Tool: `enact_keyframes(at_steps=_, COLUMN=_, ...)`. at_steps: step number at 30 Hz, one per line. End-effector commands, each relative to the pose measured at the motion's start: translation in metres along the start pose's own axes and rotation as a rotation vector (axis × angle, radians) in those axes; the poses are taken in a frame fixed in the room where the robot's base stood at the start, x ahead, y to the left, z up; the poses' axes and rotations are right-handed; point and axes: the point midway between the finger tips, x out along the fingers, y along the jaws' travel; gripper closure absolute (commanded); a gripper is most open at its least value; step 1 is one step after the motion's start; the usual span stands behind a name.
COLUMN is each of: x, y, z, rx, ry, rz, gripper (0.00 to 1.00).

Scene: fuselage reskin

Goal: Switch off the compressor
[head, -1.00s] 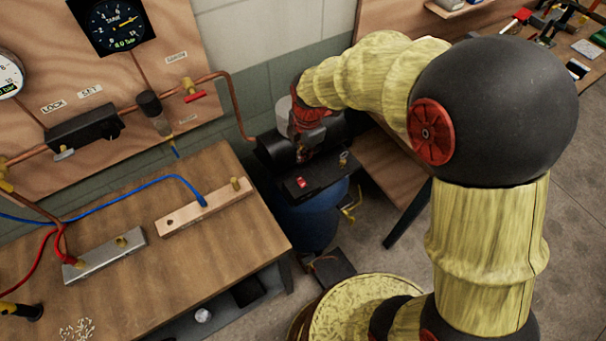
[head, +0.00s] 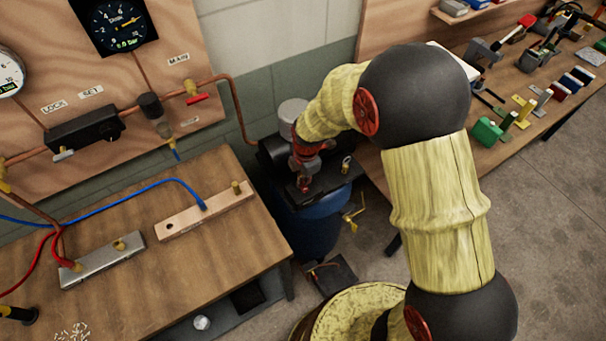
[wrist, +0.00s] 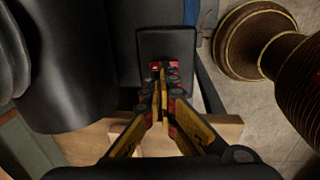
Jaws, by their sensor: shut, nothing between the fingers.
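The compressor has a blue tank (head: 312,230) and a black top, and stands on the floor between the two benches. Its black switch box (wrist: 152,42) fills the upper middle of the wrist view, with a red switch (wrist: 187,67) at its lower edge. My gripper (wrist: 163,70) is shut and empty, with its fingertips over the red switch. I cannot tell whether they touch it. In the head view my gripper (head: 303,186) points down at the compressor's top and hides the switch. Whether the switch is on or off cannot be seen.
A wooden bench (head: 150,255) with hoses and metal bars stands at the left, below a gauge panel (head: 130,75) with copper pipe. A tool bench (head: 540,75) with several small items is at the right. A black pedal-like object (head: 330,275) lies on the floor.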

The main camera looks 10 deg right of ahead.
Motion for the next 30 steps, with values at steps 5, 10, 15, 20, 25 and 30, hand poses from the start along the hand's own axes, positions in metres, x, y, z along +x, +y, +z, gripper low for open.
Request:
enact_keyframes(at_steps=5, x=0.009, y=0.001, z=0.0, rx=0.0, ry=0.0, rz=0.002, gripper=1.0)
enact_keyframes(at_steps=10, x=0.009, y=0.001, z=0.0, rx=0.0, ry=0.0, rz=0.002, gripper=1.0)
enact_keyframes(at_steps=15, x=0.01, y=0.001, z=0.0, rx=0.0, ry=0.0, rz=0.001, gripper=1.0)
enact_keyframes(at_steps=20, x=0.018, y=0.003, z=0.0, rx=-0.001, ry=0.001, rz=-0.014, gripper=1.0)
enact_keyframes(at_steps=25, x=0.018, y=0.002, z=0.0, rx=0.0, ry=0.001, rz=-0.014, gripper=1.0)
enact_keyframes(at_steps=30, x=0.018, y=-0.002, z=0.0, rx=0.0, ry=0.001, rz=-0.016, gripper=1.0)
